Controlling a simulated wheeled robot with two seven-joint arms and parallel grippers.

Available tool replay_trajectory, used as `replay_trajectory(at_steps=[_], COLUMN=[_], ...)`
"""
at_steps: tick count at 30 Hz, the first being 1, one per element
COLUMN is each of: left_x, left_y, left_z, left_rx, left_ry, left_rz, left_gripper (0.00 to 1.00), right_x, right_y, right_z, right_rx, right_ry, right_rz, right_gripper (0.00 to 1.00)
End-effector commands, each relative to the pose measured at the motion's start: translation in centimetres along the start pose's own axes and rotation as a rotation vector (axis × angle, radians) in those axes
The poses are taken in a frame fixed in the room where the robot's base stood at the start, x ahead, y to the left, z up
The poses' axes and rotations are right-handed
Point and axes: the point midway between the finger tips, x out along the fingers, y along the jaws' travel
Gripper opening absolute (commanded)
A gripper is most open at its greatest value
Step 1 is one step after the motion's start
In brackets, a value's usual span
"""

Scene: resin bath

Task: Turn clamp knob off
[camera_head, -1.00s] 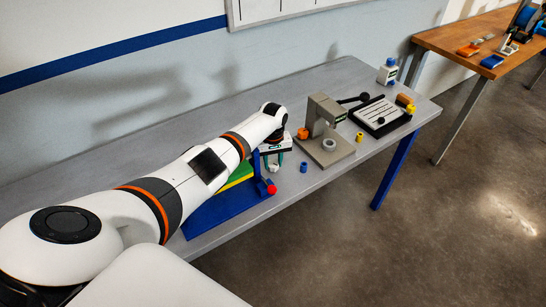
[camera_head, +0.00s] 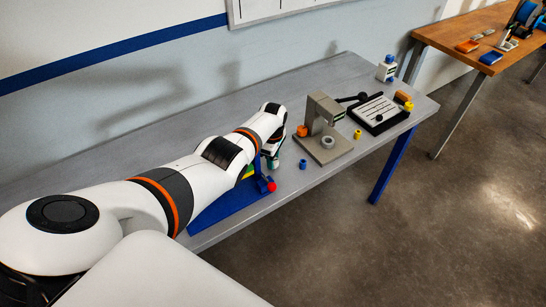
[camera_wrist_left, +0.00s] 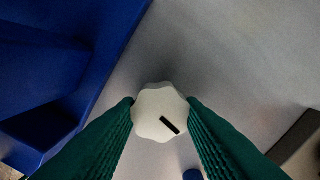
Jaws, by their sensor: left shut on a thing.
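A white lobed clamp knob (camera_wrist_left: 160,112) with a black line mark is between the two green ribbed fingers of my left gripper (camera_wrist_left: 160,108) in the left wrist view. The fingers touch it on both sides, shut on it. The black line slants down to the right. In the head view my left gripper (camera_head: 273,160) is low at the table beside the blue fixture (camera_head: 225,207); my arm hides part of the fixture, and the knob is hard to make out there. My right gripper is not in view.
A red ball (camera_head: 272,187) is at the fixture's front end. A small blue cylinder (camera_head: 303,164) stands close to the gripper on the grey table (camera_head: 140,140). A grey press (camera_head: 322,125) and a black tray (camera_head: 380,115) stand to the right. The table behind my arm is clear.

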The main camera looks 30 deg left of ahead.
Motion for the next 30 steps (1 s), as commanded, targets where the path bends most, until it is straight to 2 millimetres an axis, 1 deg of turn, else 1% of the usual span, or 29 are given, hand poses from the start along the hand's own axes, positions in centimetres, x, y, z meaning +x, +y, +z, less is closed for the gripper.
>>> replay_trajectory(at_steps=[1,6,12,29,30], left_x=[-0.29,-0.27,-0.27,-0.29,-0.3], left_y=[-0.21,-0.19,-0.22,-0.26,-0.26], left_z=[0.04,0.09,0.15,0.17,0.17], left_rx=[-0.033,-0.129,-0.197,-0.227,-0.227], left_ry=[-0.001,-0.001,-0.002,-0.002,-0.002], left_rz=[-0.005,-0.005,-0.006,-0.007,-0.007], left_gripper=[0.12,0.12,0.12,0.12,0.38], right_x=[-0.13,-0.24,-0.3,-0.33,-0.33], right_y=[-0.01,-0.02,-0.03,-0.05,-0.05], right_z=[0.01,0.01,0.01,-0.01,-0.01], right_rx=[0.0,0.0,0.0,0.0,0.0], right_ry=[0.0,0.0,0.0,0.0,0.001], right_rz=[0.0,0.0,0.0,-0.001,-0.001], right_gripper=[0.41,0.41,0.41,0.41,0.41])
